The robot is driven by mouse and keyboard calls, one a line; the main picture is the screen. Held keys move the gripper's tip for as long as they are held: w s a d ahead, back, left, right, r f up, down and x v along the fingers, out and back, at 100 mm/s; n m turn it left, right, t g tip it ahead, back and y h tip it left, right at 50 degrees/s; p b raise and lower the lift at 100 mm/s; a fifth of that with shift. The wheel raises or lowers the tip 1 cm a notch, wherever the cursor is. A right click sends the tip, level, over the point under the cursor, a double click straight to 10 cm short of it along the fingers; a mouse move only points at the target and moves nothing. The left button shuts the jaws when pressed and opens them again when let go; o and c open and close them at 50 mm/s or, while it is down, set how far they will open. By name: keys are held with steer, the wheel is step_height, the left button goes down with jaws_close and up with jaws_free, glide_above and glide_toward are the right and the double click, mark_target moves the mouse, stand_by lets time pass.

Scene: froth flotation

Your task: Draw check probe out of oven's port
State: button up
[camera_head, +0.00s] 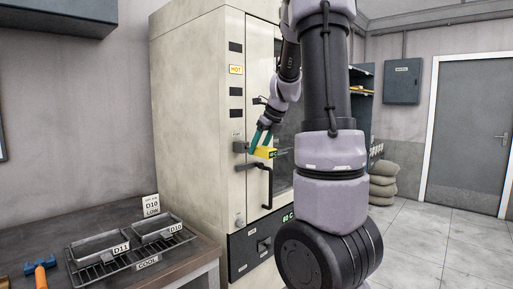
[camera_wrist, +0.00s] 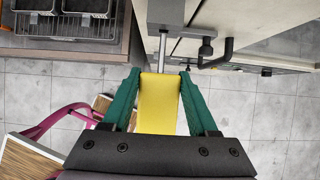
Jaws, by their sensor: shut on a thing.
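The check probe has a yellow handle (camera_head: 265,152) with a small dark display. In the wrist view the yellow handle (camera_wrist: 160,104) lies between the green fingers of my gripper (camera_wrist: 160,77), which is shut on it. A thin metal rod (camera_wrist: 162,52) runs from the handle to the grey port block (camera_wrist: 180,12) on the oven's face; a length of rod is bare, and its far end is hidden there. In the head view my gripper (camera_head: 263,138) is at the pale oven (camera_head: 190,100), beside the port (camera_head: 240,146).
A black door handle (camera_head: 267,185) is just below the probe; it also shows right of the rod in the wrist view (camera_wrist: 222,55). A bench (camera_head: 195,250) at left carries a wire rack (camera_head: 120,266) with trays D11 and D10. The floor at right (camera_head: 435,240) is clear.

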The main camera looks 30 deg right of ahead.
mark_target(270, 148)
steer(key=shift+s+d, duration=0.3)
steer(key=shift+s, duration=0.5)
steer(key=shift+s+d, duration=0.3)
steer(key=shift+s, duration=0.5)
steer(key=shift+s+d, duration=0.3)
steer(key=shift+s, duration=0.5)
